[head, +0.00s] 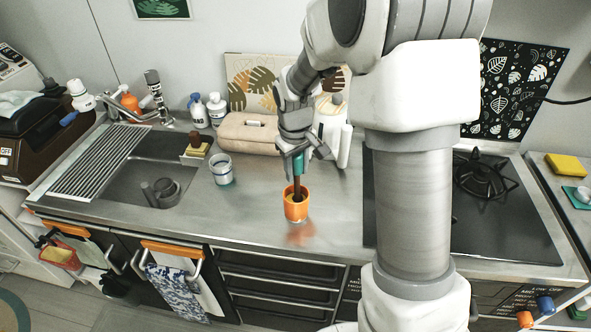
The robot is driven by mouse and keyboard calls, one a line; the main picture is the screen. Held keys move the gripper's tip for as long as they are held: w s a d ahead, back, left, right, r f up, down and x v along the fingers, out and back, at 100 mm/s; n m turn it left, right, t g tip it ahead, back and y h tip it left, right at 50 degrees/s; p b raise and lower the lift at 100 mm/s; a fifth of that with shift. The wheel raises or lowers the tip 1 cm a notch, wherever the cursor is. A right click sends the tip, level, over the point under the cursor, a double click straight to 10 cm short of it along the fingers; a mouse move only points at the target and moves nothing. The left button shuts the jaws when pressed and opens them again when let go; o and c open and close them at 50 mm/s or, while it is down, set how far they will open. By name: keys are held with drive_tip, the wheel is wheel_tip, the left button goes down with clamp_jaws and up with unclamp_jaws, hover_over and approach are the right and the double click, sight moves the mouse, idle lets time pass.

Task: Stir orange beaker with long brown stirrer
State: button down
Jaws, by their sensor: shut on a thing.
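The orange beaker (296,209) stands upright on the steel counter, left of my arm's column. My gripper (297,158) is above it, pointing down. It is shut on the long brown stirrer (297,183), around its teal upper part. The stirrer is roughly upright, and its brown lower part goes down into the beaker's opening. The stirrer's lower end is hidden inside the beaker.
The sink (130,180) is at left, the black hob (500,215) at right. The counter (240,210) in front is clear.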

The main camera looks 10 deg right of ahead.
drive_tip(key=shift+s+a, duration=0.25)
drive_tip(key=shift+s+a+r+p, duration=0.1)
drive_tip(key=shift+r+p, duration=1.4)
drive_tip(key=shift+r, duration=0.6)
drive_tip(key=shift+s+r+p, duration=0.1)
drive_tip(key=shift+r+p, duration=1.35)
drive_tip(key=shift+r, duration=0.75)
drive_tip(key=shift+r+p, duration=1.65)
drive_tip(key=shift+r, duration=0.55)
